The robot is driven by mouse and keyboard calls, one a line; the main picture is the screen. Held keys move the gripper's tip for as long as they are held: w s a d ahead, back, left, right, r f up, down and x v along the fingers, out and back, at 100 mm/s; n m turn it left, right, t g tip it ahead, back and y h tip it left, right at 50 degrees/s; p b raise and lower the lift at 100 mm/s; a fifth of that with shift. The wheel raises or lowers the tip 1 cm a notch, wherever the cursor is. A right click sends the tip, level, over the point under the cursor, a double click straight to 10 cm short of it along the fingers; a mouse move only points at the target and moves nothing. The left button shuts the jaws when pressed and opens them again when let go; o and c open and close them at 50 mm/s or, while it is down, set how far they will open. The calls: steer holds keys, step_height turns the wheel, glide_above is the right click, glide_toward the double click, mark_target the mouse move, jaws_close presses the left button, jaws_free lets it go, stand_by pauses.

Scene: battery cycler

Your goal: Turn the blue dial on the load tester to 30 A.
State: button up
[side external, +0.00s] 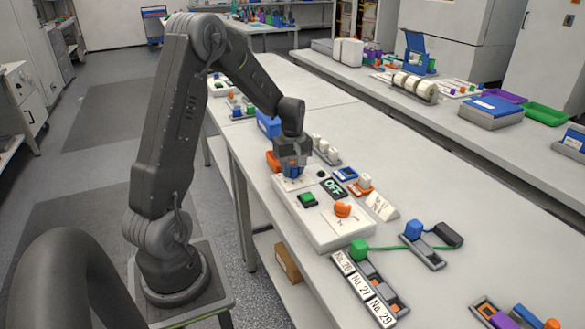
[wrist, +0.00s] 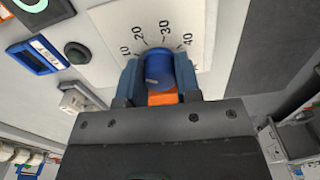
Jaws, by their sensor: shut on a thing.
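The blue dial (wrist: 158,66) sits on a white scale plate marked 10, 20, 30 and 40 in the wrist view. A short pale mark shows on the dial's near side, but I cannot tell which number the dial reads. My gripper (wrist: 160,78) is shut on the dial, one blue finger on each side. An orange part (wrist: 162,98) shows between the fingers. In the side view the load tester (side external: 316,228) is a long white box on the bench. My gripper (side external: 293,172) is down at its far end, mostly hiding the dial.
The tester also carries a green button (side external: 308,199), an orange knob (side external: 343,209) and a dark display (side external: 333,187) reading OFF. A rack labelled No. 27 and No. 29 (side external: 363,287) with a green connector stands nearby. An orange bin (side external: 273,161) is close to my gripper. The bench's right side has bare room.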

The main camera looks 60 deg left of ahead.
steer(key=m, duration=1.1)
steer(key=shift+m, duration=2.1)
steer(key=o, duration=0.9)
steer(key=shift+o, duration=0.2)
